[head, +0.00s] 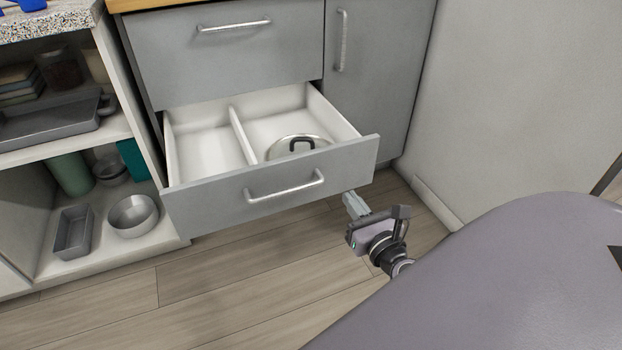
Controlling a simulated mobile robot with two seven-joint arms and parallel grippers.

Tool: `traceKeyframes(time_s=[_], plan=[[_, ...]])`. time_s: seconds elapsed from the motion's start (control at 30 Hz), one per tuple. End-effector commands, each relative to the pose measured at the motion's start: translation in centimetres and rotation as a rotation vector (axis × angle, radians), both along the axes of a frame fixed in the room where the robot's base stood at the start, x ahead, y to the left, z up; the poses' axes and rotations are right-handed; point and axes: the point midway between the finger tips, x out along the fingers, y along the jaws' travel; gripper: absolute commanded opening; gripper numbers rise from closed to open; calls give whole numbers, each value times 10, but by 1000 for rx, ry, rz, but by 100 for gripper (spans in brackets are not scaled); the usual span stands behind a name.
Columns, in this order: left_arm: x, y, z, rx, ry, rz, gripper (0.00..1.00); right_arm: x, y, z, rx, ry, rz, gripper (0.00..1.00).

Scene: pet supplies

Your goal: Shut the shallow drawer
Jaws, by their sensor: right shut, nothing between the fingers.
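The shallow drawer (220,207) is the lower grey drawer of the cabinet. It stands pulled out, with its white inside showing. A divider splits it in two. A pot lid (296,147) with a black handle lies in the right compartment; the left compartment is empty. The drawer has a silver bar handle (284,190). My right gripper (350,197) is shut and empty. It is in front of the drawer, at the lower right of its front panel, right of the handle. I cannot tell whether its tips touch the panel. My left gripper is out of the frame.
A closed grey drawer (225,60) is above the open one, and a closed door (370,80) is at its right. An open shelf with pans and bowls (133,215) stands at the left. The wooden floor (215,285) in front is clear. A pale wall (510,90) bounds the right.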

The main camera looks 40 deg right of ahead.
Motion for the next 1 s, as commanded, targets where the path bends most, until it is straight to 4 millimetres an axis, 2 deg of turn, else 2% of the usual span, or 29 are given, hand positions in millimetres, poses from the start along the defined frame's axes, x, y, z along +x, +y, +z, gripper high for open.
traceKeyframes(time_s=[0.27,0.8,1.0], plan=[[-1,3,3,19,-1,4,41,21,-6,3,-14,-2,-1,0],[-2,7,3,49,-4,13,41,101,-25,1,-11,-2,-1,0],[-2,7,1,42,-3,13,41,124,-30,1,-11,-2,-1,0]])
